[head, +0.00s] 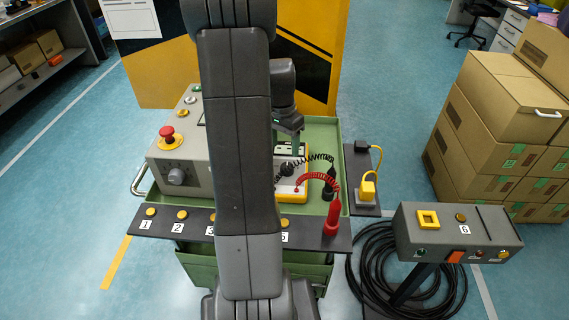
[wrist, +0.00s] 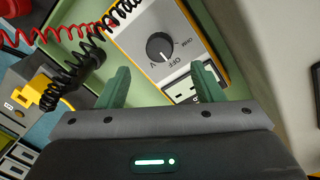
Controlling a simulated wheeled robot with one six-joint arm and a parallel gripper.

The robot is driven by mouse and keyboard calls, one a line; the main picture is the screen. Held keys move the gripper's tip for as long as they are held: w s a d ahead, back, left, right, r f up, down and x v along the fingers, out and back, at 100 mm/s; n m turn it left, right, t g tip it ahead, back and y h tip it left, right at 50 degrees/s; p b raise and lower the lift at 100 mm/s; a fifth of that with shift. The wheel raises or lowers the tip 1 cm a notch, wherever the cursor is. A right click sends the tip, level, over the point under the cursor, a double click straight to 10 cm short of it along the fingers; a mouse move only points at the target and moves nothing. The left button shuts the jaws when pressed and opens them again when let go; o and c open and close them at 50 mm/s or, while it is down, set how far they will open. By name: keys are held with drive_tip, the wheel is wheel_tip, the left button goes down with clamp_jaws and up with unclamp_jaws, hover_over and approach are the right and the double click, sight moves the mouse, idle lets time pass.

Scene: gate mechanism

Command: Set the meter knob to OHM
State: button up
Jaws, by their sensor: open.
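The meter (wrist: 145,22) has a white face and a yellow edge. In the wrist view its round black knob (wrist: 160,47) faces me, with V, OFF and OHM printed around it. The knob's white mark appears to point toward OFF, away from OHM. In the head view the meter (head: 293,197) lies in the green tray, partly hidden by my arm. My gripper (wrist: 161,78) is open and empty. Its two green fingers stand apart on either side below the knob, not touching it. In the head view my gripper (head: 291,143) is above the meter's far end.
Coiled black (wrist: 83,62) and red (wrist: 45,32) leads run beside the meter. The red probe (head: 333,217) stands upright at the right of the front shelf. A grey control box (head: 178,165) with a red button stands at the left. A yellow plug (head: 367,190) is at the right.

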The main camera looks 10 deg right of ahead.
sight(286, 167)
drive_tip(key=f, duration=0.8)
drive_tip(key=shift+s+d+f, duration=0.2)
drive_tip(key=shift+s+f, duration=0.05)
drive_tip(key=c, duration=1)
